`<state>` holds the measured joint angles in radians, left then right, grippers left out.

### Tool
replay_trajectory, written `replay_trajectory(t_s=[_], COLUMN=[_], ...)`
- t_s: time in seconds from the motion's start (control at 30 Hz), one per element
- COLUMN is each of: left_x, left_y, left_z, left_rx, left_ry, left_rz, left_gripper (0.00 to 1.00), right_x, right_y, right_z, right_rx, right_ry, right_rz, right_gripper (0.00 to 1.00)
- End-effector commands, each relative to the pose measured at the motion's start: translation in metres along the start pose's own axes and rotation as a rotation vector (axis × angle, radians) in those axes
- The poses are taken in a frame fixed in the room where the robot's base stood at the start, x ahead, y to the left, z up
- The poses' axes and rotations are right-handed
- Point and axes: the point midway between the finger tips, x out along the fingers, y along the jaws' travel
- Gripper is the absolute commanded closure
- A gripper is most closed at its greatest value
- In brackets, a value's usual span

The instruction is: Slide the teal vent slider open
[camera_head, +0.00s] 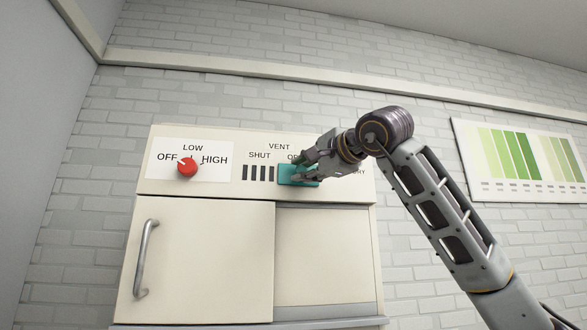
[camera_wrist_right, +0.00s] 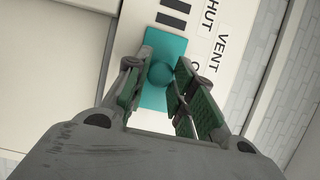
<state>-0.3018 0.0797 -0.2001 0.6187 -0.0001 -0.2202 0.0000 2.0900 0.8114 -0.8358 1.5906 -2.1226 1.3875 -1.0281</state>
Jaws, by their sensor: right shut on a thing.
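The teal vent slider (camera_head: 286,178) is a flat plate on the cream panel, at the right of the dark vent slots (camera_head: 258,173) and under the partly covered "OPEN" label. My right gripper (camera_head: 306,173) is at the slider, its fingers on either side of the knob. In the right wrist view the slider plate (camera_wrist_right: 153,45) carries a round teal knob (camera_wrist_right: 160,74), and my right gripper (camera_wrist_right: 161,84) is shut on that knob. Several dark slots show uncovered beside the plate. My left gripper is not in view.
A red knob (camera_head: 187,168) sits on the panel at the left, among OFF, LOW and HIGH labels. Below is a cabinet door (camera_head: 205,262) with a metal handle (camera_head: 146,258). A green striped chart (camera_head: 520,160) hangs on the brick wall at the right.

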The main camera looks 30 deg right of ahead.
Motion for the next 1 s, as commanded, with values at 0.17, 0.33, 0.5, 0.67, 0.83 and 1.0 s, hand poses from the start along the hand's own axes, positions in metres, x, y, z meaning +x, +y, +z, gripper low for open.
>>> replay_trajectory(t_s=[0.17,0.33,0.5,0.67,0.83,1.0], left_x=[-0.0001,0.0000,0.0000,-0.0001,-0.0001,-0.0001], left_y=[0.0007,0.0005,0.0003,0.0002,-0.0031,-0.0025], left_z=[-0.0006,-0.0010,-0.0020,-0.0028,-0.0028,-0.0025], left_rx=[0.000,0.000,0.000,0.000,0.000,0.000], left_ry=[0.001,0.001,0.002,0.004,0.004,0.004], left_rz=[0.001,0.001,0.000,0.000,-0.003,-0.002], left_gripper=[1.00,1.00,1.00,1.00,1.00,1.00], right_x=[-0.0018,-0.0017,-0.0016,-0.0017,-0.0019,-0.0060], right_y=[0.0010,0.0010,0.0009,0.0006,0.0004,0.0000], right_z=[-0.0051,-0.0051,-0.0047,-0.0042,-0.0038,-0.0039], right_rx=[0.001,0.001,0.000,0.000,0.000,0.000], right_ry=[0.003,0.004,0.003,0.002,0.002,0.002], right_rz=[0.003,0.003,0.003,0.002,0.001,0.001], right_gripper=[1.00,1.00,0.56,0.52,0.52,0.52])
